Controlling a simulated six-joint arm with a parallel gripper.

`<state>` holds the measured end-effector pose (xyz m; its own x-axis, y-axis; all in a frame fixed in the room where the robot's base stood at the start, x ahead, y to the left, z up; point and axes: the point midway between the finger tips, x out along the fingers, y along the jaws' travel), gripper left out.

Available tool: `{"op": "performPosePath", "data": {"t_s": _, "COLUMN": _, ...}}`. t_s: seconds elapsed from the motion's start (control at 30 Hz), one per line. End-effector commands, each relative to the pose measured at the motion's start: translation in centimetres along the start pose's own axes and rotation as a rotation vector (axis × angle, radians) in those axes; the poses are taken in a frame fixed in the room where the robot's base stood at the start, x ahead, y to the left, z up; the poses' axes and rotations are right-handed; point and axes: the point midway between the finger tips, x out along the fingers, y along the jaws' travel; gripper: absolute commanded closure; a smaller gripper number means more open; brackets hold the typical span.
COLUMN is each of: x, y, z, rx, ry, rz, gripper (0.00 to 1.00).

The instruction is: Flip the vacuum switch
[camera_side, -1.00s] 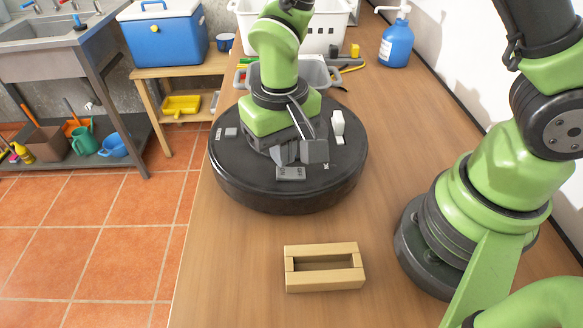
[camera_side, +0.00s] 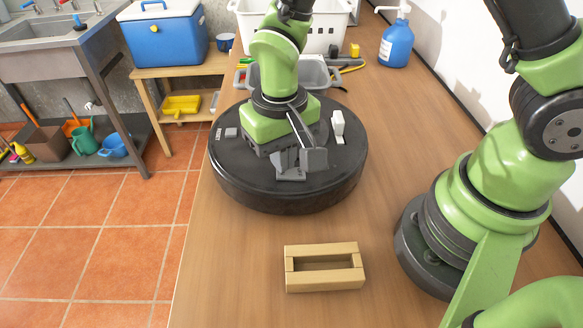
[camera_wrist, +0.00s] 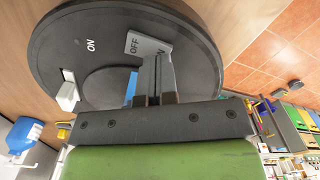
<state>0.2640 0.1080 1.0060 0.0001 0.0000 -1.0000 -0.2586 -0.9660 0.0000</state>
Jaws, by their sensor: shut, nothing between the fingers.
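The vacuum (camera_side: 240,178) is a round, black disc lying flat on the wooden table; it also shows in the wrist view (camera_wrist: 60,50). A grey rocker switch (camera_side: 288,174) sits near its front edge, partly hidden by my fingers. In the wrist view the rocker (camera_wrist: 140,44) shows the word OFF on one part, and my fingers cover part of its other lettering. My gripper (camera_side: 303,168) is shut and empty, its fingertips right over the rocker. In the wrist view my gripper (camera_wrist: 155,68) overlaps the rocker's edge. I cannot tell whether it touches or how the rocker is tilted.
A white upright lever (camera_side: 338,123) and a small grey button (camera_side: 231,132) are also on the vacuum. A wooden frame (camera_side: 324,280) lies in front. A grey tray (camera_side: 316,74), white basket (camera_side: 338,30) and blue bottle (camera_side: 396,44) stand behind. The table's front is mostly clear.

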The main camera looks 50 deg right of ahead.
Motion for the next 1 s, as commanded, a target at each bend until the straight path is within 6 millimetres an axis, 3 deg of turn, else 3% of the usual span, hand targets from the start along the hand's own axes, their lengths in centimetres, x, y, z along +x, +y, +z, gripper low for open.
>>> {"op": "performPosePath", "data": {"t_s": 1.0, "x": 1.2, "y": 0.0, "z": 0.0, "rx": 0.001, "ry": 0.0, "rz": 0.0, "gripper": 1.0}}
